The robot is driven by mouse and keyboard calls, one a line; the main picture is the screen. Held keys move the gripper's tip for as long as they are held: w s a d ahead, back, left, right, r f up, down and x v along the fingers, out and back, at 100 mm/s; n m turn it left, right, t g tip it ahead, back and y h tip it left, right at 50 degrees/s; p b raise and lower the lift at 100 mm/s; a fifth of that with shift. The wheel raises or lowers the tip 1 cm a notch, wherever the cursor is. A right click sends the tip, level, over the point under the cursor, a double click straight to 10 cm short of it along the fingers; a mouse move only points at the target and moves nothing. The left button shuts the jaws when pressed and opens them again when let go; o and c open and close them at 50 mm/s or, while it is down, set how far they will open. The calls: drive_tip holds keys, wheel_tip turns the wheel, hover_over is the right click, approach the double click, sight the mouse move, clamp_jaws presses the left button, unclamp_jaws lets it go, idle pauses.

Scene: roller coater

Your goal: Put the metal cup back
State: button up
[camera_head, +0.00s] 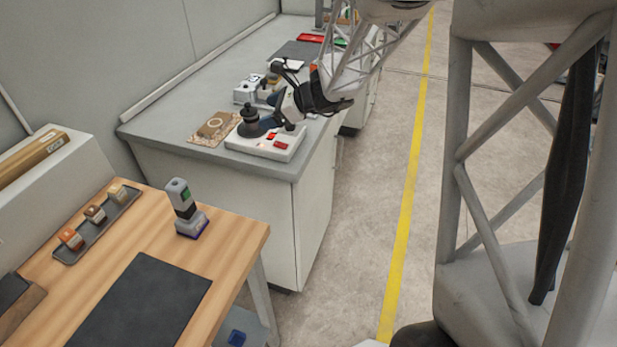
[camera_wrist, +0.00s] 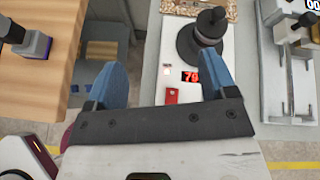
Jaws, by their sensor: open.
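I cannot single out a metal cup with certainty in either view. A dark round piece with a knob on top (camera_head: 249,122) stands on a white device with red parts (camera_head: 262,147) on the grey counter. In the wrist view, the dark piece (camera_wrist: 203,40) stands on the device (camera_wrist: 188,123), beside a red display. My gripper (camera_wrist: 163,68) is open, with its blue fingers spread and nothing between them. Its right finger overlaps the device in that picture. In the head view, my gripper (camera_head: 280,110) is over the device, right of the dark piece.
A tan patterned plate (camera_head: 213,128) lies left of the device on the grey counter (camera_head: 170,135). Grey-white apparatus (camera_head: 247,90) stands behind. A wooden table (camera_head: 150,215) in front holds a black mat (camera_head: 140,300), a grey handheld tool (camera_head: 184,205) and a tray of blocks (camera_head: 98,228).

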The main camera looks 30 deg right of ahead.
drive_tip(key=s+a+r+n+g, duration=0.35)
drive_tip(key=s+a+n, duration=0.25)
drive_tip(key=s, duration=0.3)
drive_tip(key=s+r+n+g+h, duration=0.2)
drive_tip(key=s+n+h, duration=0.7)
drive_tip(key=s+n, duration=0.8)
drive_tip(key=s+r, duration=0.1)
drive_tip(key=s, duration=0.8)
drive_tip(key=shift+s+r, duration=0.2)
drive_tip(key=shift+s, duration=0.1)
drive_tip(key=shift+d, duration=0.1)
drive_tip(key=shift+c, duration=0.4)
